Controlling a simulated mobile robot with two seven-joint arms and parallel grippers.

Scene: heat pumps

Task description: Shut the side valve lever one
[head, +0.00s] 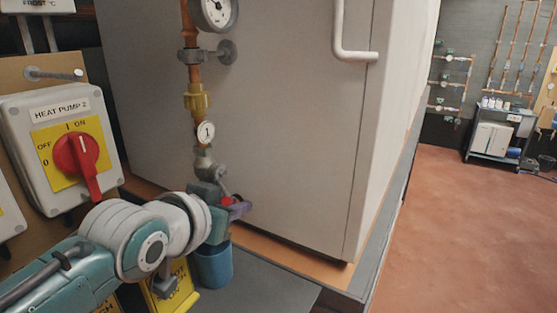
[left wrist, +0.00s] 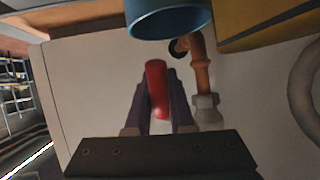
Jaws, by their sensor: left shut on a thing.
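The side valve (head: 204,163) sits at the lower end of a vertical copper pipe, below a round tag marked 1 (head: 205,131). Its red lever (head: 227,202) shows only as a small patch beside my gripper. My left gripper (head: 238,207) reaches it from the left. In the left wrist view the red lever (left wrist: 157,88) stands between the two dark fingers of my left gripper (left wrist: 157,95), which are shut on it. The valve's metal fitting (left wrist: 206,108) is just right of the fingers. My right gripper is in neither view.
A blue cup (head: 213,266) stands under the valve and also shows in the left wrist view (left wrist: 168,20). A yellow sign (head: 172,288) is beside it. The heat pump 2 switch box (head: 65,150) is left of the pipe. A large pale cabinet (head: 290,120) stands behind. Open floor lies right.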

